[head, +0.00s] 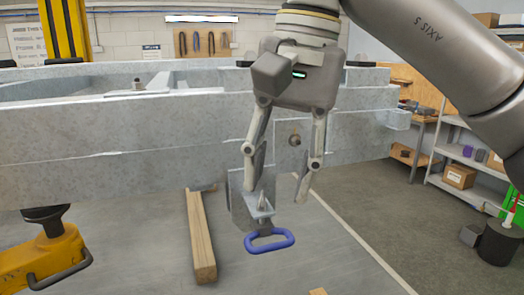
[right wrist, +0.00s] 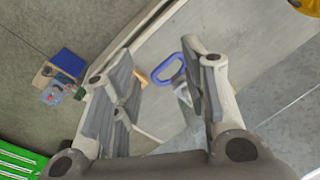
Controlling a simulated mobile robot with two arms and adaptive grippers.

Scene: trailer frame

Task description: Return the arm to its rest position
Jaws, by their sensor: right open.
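My right gripper (head: 277,188) hangs from my right arm in front of the grey trailer frame (head: 100,122). Its two fingers are spread with nothing between them. A blue loop handle (head: 270,249) on a grey metal bracket (head: 259,205) shows just below the fingers, low on the frame. In the right wrist view, the open fingers (right wrist: 158,72) stand either side of the blue handle (right wrist: 181,74), which lies beyond them; I cannot tell if they touch the bracket. My left gripper is not in view.
A wooden beam (head: 201,240) lies left of the handle. A yellow jack-like stand (head: 45,262) is at the lower left. Shelves with boxes (head: 458,176) and a dark cylinder (head: 497,243) stand at the right. Open floor (head: 380,215) lies between frame and shelves.

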